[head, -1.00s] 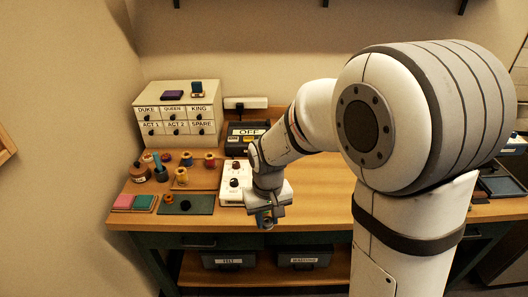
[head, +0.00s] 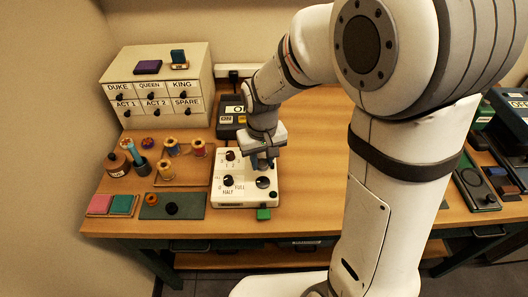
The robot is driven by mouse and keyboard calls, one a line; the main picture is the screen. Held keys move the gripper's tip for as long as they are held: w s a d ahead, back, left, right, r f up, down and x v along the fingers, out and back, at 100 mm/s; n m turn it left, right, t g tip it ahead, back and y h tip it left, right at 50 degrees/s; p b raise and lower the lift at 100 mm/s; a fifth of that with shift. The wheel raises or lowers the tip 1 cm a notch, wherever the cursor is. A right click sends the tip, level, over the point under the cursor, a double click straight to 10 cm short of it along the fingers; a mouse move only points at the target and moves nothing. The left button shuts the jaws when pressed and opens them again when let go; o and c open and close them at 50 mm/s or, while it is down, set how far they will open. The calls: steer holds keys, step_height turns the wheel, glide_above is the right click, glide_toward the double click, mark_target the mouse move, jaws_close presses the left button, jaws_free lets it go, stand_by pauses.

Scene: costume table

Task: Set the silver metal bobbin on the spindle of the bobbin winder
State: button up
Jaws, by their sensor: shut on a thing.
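I see no silver bobbin elsewhere. The spindle cannot be made out, and I cannot tell whether the held thing touches the winder.
A drawer cabinet (head: 157,85) stands at the back left. A green mat (head: 188,206) with small pieces lies at front left. The tabletop (head: 318,165) right of the winder is clear.

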mark_target(263, 179)
steer(key=shift+f+b, duration=1.8)
steer(key=shift+f, duration=0.9)
steer(key=shift+s+f+b, duration=0.1)
steer(key=shift+f+b, duration=0.55)
steer(key=o, duration=0.7)
steer(key=shift+r, duration=0.1)
steer(key=shift+r, duration=0.1)
step_height(263, 179, up, 11)
steer(key=p, duration=0.8)
steer(key=shift+d, duration=0.1)
